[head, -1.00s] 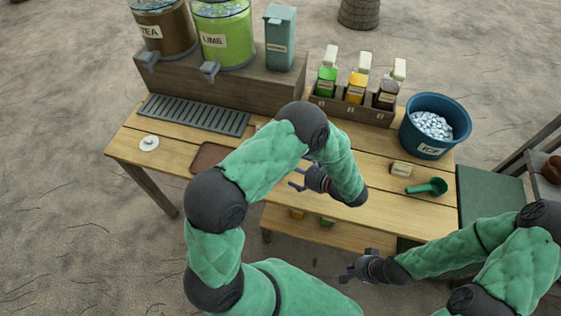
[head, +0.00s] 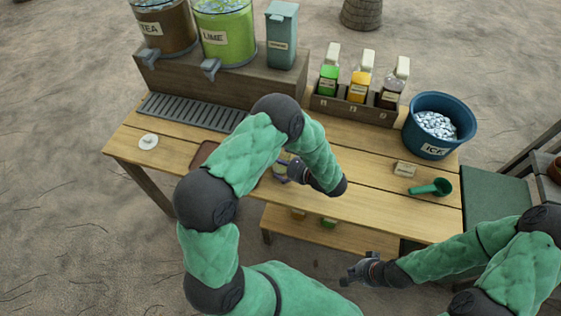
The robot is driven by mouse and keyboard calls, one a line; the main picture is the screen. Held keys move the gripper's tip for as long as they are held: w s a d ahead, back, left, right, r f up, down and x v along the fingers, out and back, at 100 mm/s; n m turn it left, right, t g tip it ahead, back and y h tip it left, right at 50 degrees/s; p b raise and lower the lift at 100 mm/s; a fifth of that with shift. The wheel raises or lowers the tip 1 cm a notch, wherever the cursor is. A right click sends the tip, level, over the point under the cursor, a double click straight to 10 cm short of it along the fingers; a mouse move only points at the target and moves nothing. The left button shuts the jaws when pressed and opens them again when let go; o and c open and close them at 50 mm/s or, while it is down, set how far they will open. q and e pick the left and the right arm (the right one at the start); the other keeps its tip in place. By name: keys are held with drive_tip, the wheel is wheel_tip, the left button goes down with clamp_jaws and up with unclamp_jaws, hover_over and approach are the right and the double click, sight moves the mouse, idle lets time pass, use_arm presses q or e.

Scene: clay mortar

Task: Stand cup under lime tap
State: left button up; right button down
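The green lime dispenser (head: 228,42) stands on the wooden riser, with its grey tap (head: 210,68) above the back edge of the slotted drip tray (head: 192,112). My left gripper (head: 279,172) is low over the middle of the table, partly behind my own arm. A small pale patch shows at its fingers, but I cannot tell whether this is a cup or whether the fingers are closed on it. I cannot make out a cup anywhere else. My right gripper (head: 346,274) is open and empty in front of the table's front edge.
A tea dispenser (head: 163,28) and a blue-grey box (head: 282,40) flank the lime dispenser. A bottle rack (head: 352,111), ice bucket (head: 431,145), green scoop (head: 431,188) and white lid (head: 148,142) are on the table. My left arm hides part of a brown tray (head: 203,152).

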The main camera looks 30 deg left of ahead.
use_arm(q)
drive_tip(key=c, duration=0.8)
drive_tip(key=shift+c, duration=0.2)
